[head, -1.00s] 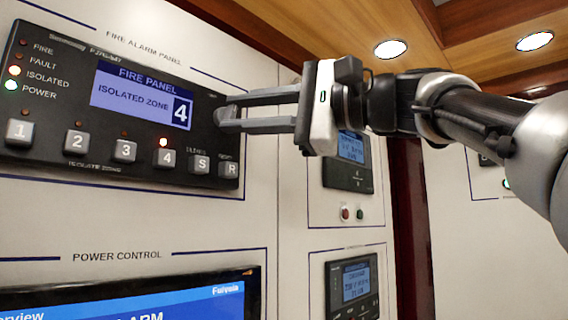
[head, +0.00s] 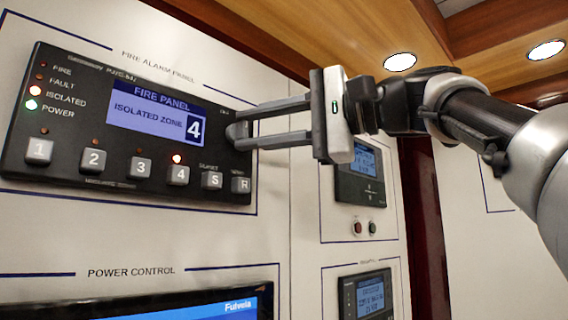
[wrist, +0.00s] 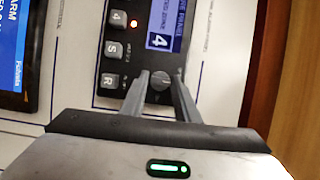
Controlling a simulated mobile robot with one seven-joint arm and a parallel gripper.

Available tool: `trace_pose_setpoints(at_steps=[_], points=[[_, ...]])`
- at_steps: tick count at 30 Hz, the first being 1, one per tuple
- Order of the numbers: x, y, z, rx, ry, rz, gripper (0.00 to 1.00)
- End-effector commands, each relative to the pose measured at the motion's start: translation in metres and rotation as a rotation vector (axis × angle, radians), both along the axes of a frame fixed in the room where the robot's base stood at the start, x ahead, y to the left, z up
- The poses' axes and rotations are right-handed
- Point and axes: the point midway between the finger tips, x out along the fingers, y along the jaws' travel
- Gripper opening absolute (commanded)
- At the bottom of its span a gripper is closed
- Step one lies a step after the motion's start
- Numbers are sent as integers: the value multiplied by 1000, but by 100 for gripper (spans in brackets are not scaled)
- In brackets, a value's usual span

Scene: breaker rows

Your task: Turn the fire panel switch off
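The fire panel (head: 110,190) is a black unit on the white wall at the left of the head view. Its blue screen (head: 155,115) reads "FIRE PANEL, ISOLATED ZONE 4". The fire panel switch is a round dark knob (wrist: 160,81) at the panel's right end; in the head view the fingers partly cover the knob (head: 236,131). My gripper (head: 238,127) reaches it from the right with its fingers apart, one on each side of the knob. In the wrist view my gripper (wrist: 161,84) has the knob between its fingertips. I cannot tell whether they touch it.
Numbered buttons (head: 138,167) line the panel's lower edge, close to the knob. Lit lamps show by ISOLATED, POWER and button 4. A power control screen (head: 190,302) is below, and smaller panels (head: 360,172) are on the wall at right.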

Motion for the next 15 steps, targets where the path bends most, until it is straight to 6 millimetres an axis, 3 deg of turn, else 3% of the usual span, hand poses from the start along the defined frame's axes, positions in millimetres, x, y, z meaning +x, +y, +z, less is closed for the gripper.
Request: trace_pose_setpoints(at_steps=[3, 11, 15], points=[[0, 0, 0, 0, 1, 0, 44], [0, -1, 0, 2, 0, -1, 44], [-2, -11, 1, 2, 0, -5, 44]])
